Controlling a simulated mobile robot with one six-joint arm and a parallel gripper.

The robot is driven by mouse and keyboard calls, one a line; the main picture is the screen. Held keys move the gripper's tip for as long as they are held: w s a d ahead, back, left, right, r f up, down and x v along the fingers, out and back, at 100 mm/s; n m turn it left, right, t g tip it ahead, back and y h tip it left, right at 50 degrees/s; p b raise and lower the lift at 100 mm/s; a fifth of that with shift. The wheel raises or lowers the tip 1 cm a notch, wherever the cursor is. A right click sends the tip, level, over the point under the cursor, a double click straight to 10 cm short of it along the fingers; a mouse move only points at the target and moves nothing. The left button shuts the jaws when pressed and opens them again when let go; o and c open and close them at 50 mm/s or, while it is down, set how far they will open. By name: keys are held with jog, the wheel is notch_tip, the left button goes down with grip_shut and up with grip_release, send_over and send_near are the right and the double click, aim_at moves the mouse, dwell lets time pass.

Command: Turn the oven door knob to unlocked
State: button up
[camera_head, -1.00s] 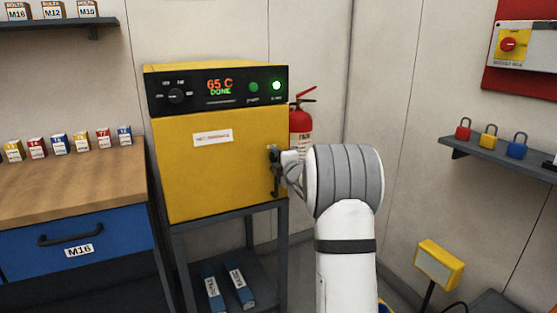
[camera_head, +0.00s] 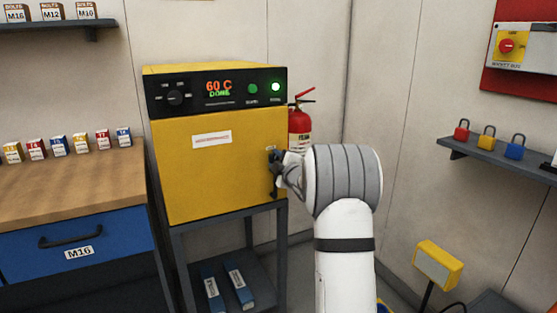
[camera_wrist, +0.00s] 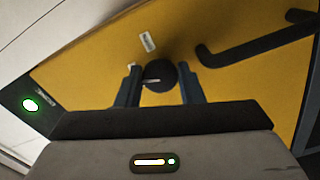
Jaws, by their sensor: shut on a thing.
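The yellow oven (camera_head: 210,165) stands on a dark stand, its door closed. Its display reads 60 C and DONE, and a green light glows at the right of its panel. The round black door knob (camera_wrist: 160,76) shows in the wrist view with a pale mark on it, and a small white label sits on the door beside it. My gripper (camera_wrist: 160,88) has one finger on each side of the knob and is shut on it. In the head view my gripper (camera_head: 277,163) is at the door's right edge, and hides most of the knob.
A black door handle (camera_wrist: 255,45) is close to the knob. A red fire extinguisher (camera_head: 299,128) stands behind the oven's right side. A workbench (camera_head: 75,185) is at left. A shelf with padlocks (camera_head: 480,155) is at right.

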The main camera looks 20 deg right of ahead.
jog(key=m+p, duration=0.1)
jog(key=m, duration=0.2)
jog(key=shift+a+r+m, duration=0.1)
jog(key=shift+m, duration=0.2)
jog(key=m+p, duration=0.1)
jog(key=m, duration=0.2)
jog(key=shift+m+p, duration=0.3)
jog(key=shift+p, duration=0.1)
jog(key=m+p, duration=0.3)
jog(key=m, duration=0.3)
jog(key=shift+m, duration=0.3)
jog(key=shift+r, duration=0.1)
jog(key=o, duration=1)
